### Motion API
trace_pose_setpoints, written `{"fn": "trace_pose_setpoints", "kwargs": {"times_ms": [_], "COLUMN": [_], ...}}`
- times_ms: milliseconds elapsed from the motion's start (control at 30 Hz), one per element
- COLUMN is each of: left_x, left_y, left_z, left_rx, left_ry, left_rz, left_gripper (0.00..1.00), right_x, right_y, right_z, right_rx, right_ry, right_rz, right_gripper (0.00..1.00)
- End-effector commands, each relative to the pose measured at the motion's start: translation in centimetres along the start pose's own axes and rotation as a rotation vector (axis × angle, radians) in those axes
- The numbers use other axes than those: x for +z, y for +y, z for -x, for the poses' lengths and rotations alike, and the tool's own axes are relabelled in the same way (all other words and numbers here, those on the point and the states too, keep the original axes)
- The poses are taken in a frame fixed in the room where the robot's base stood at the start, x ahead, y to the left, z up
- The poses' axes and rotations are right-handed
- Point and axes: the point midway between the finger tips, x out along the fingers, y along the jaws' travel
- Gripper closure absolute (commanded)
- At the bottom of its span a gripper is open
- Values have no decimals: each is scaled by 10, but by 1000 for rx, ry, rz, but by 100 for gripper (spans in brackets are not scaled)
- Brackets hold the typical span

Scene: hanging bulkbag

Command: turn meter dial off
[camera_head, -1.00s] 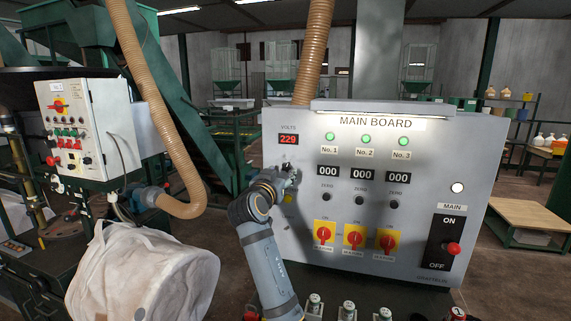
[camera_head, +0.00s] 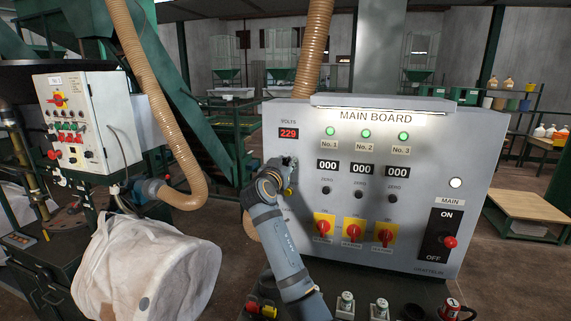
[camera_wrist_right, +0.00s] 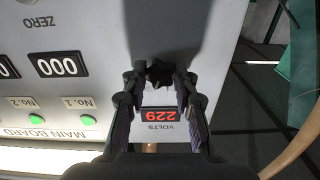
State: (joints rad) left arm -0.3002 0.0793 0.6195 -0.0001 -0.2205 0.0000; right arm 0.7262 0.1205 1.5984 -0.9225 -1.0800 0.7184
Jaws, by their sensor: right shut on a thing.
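The meter dial is a small black knob (camera_wrist_right: 158,73) on the grey main board (camera_head: 400,275), close to the red VOLTS display (camera_head: 288,133) reading 229. In the right wrist view, which shows the board upside down, the display (camera_wrist_right: 160,114) is between my fingers. My right gripper (camera_head: 290,163) is at the board just under the display, and the dial is hidden behind it in the head view. In the wrist view my right gripper (camera_wrist_right: 158,82) has its fingertips on both sides of the knob, shut on it. My left gripper is not in view.
Red rotary switches on yellow plates (camera_head: 354,230) and a MAIN ON/OFF switch (camera_head: 441,233) are lower on the board. A ribbed hose (camera_head: 170,135) and a white bulk bag (camera_head: 150,270) stand at left.

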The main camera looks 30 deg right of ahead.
Motion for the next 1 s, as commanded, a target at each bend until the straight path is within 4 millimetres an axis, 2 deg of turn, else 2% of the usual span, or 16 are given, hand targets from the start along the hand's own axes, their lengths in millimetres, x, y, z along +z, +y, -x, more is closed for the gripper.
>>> {"fn": "trace_pose_setpoints", "kwargs": {"times_ms": [267, 467, 1000], "left_x": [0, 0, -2], "left_y": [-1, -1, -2], "left_z": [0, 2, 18], "left_rx": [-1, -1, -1], "left_ry": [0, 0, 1], "left_rz": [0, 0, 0], "left_gripper": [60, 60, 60], "right_x": [0, 0, -1], "right_y": [0, 0, -1], "right_z": [0, 0, 0], "right_rx": [0, 0, 0], "right_ry": [-1, -1, -1], "right_rz": [26, 122, 614], "right_gripper": [100, 100, 100]}}
